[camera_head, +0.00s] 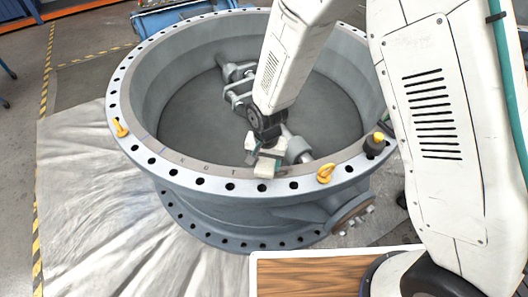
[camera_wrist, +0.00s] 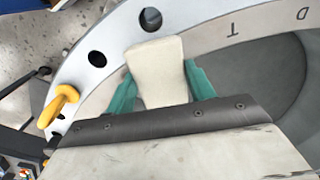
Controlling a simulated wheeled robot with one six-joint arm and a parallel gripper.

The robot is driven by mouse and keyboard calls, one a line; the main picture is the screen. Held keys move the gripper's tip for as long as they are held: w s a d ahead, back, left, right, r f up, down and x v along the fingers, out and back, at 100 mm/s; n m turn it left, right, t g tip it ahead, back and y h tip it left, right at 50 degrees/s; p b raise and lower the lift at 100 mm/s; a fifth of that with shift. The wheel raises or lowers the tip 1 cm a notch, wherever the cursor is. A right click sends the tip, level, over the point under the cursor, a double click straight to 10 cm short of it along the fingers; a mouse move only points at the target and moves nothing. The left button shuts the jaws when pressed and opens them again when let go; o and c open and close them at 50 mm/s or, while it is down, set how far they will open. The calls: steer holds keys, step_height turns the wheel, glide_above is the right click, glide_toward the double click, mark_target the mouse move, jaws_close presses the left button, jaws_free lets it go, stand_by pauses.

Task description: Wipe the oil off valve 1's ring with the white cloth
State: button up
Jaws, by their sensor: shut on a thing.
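A large grey butterfly valve (camera_head: 200,190) with a round bolted ring fills the middle of the head view. Its number is not readable. The ring's flange shows in the wrist view (camera_wrist: 208,50) with holes and the letters T and D. My gripper (camera_head: 264,158) is over the near side of the ring, its teal fingers (camera_wrist: 160,85) shut on the white cloth (camera_wrist: 157,68). The cloth also shows in the head view (camera_head: 265,169), at the flange; whether it touches is unclear. A brownish tint lies along the near flange; I cannot tell whether it is oil.
Yellow lifting eyes (camera_head: 325,173) (camera_head: 121,128) stand up from the flange, one just right of the gripper. A dark fitting with a yellow top (camera_head: 375,145) sits farther right. A wooden-topped surface (camera_head: 315,276) is at the front. Whitish sheeting (camera_head: 90,200) covers the floor at left.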

mark_target(266, 163)
steer(key=shift+r, duration=2.55)
